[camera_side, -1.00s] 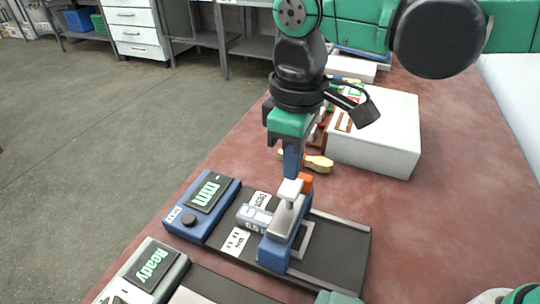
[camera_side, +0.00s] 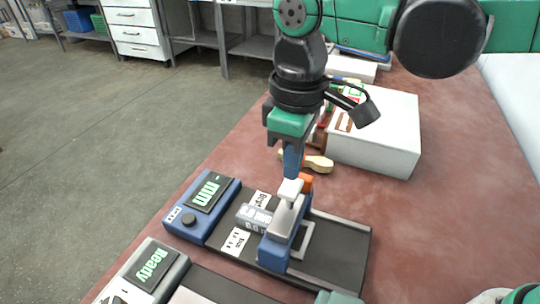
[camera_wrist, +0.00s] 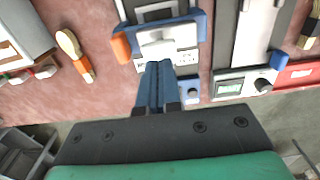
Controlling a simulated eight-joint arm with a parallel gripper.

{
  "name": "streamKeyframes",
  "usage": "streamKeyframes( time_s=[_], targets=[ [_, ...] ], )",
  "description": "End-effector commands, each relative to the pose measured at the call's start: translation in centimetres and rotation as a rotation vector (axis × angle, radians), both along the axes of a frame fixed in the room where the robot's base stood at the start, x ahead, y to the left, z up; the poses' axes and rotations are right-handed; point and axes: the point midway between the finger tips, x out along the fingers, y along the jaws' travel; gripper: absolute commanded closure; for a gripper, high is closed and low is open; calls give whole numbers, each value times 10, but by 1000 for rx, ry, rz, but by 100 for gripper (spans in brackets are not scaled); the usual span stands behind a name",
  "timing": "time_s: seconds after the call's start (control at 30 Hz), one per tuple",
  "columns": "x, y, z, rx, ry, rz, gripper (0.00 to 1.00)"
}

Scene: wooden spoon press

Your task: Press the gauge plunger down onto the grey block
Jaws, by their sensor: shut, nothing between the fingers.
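The gauge (camera_side: 278,243) is a blue and grey stand with a white plunger cap (camera_side: 290,188) on top and an orange part beside it. A small grey readout (camera_side: 254,218) sticks out to its left; its digits are too small to read surely. My gripper (camera_side: 292,174) points down with its blue fingers shut and empty, the tips at the white cap. In the wrist view the shut fingertips (camera_wrist: 159,64) overlap the near edge of the cap (camera_wrist: 160,47). I cannot tell whether they touch it. I cannot make out the grey block under the plunger.
The gauge stands on a dark base (camera_side: 338,250) with a blue display box (camera_side: 205,205) reading "mm". A second device (camera_side: 150,268) shows "Ready" at the front. The red-brown table is clear at right.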

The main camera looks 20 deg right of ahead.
Motion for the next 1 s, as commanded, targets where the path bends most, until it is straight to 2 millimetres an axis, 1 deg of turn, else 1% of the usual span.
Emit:
streamKeyframes(
  time_s=[0.57,1.0],
  targets=[
    [0,0,0,0,0,0,100],
    [0,0,-9,0,0,0,100]
  ],
)
